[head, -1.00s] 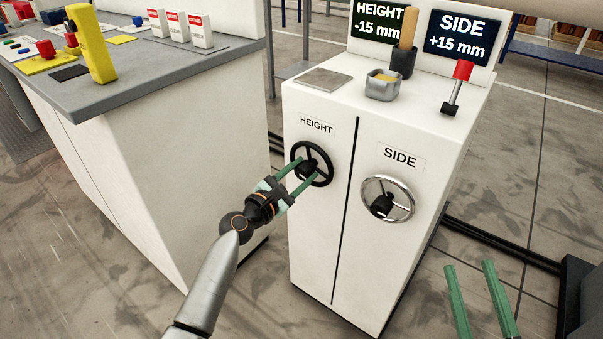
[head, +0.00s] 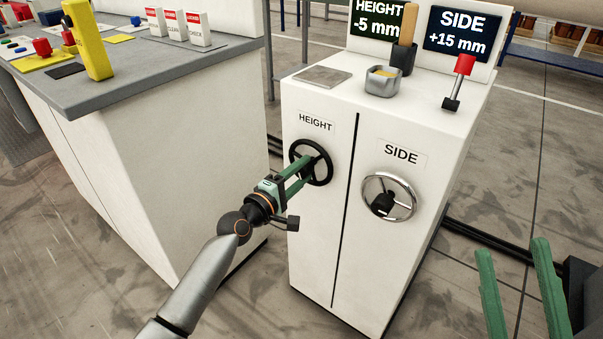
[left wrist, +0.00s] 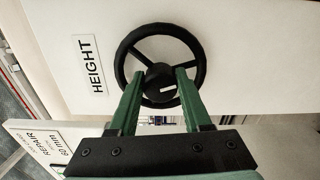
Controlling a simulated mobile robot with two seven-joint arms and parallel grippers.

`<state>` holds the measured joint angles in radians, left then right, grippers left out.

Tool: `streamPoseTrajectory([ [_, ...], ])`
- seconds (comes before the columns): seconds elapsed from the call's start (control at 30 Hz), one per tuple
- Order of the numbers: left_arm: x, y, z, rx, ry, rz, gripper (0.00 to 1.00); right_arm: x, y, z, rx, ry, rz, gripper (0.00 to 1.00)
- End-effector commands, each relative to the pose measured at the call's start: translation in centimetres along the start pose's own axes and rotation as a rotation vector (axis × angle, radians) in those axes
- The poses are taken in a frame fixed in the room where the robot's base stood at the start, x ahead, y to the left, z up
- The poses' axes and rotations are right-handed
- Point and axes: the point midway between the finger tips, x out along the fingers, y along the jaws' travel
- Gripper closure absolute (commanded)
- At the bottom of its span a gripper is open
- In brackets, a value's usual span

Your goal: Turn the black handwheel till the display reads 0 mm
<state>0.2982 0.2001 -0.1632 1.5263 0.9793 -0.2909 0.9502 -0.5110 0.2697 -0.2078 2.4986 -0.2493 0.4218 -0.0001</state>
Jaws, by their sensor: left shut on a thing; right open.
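The black handwheel (head: 325,157) is on the cabinet front under the HEIGHT label; it also shows in the left wrist view (left wrist: 124,50). My left gripper (head: 304,170) is shut on the wheel's hub, with its green fingers (left wrist: 158,82) on either side of it in the left wrist view. The HEIGHT display (head: 377,20) reads -5 mm; its top edge is cut by the frame. My right gripper (head: 515,268) is open and empty at the lower right, away from the cabinet.
The chrome SIDE handwheel (head: 408,205) is to the right, and the SIDE display (head: 459,32) reads +15 mm. A red-knobbed lever (head: 460,78), a grey cup (head: 382,84) and a flat plate (head: 322,77) are on the cabinet top. A grey-topped bench (head: 150,75) stands at left.

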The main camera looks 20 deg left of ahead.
Motion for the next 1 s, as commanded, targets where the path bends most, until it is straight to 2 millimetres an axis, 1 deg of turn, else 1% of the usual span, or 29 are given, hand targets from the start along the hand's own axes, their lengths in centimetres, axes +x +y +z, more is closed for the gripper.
streamPoseTrajectory([
  [0.2, 0.0, -0.2, 0.0, 0.21, -0.002, -0.002, 1.0, 0.1, 0.0, -1.1, -0.012, 0.045, -0.004, 0.5],
  [0.53, 0.0, -0.2, -0.1, 0.514, -0.001, -0.002, 1.0, 0.2, 0.1, -1.0, -0.009, 0.039, -0.003, 0.5],
  [0.67, 0.0, -0.3, -0.1, 0.616, -0.001, -0.003, 1.0, 0.2, 0.1, -0.4, -0.003, 0.009, -0.001, 0.5],
  [0.8, 0.0, -0.3, -0.1, 0.705, -0.002, -0.003, 1.0, 0.1, 0.1, 0.7, 0.008, -0.032, 0.0, 0.5],
  [1.0, 0.0, -0.4, -0.1, 0.794, -0.001, -0.002, 1.0, -0.3, -0.1, 2.2, 0.024, -0.092, 0.005, 0.5],
])
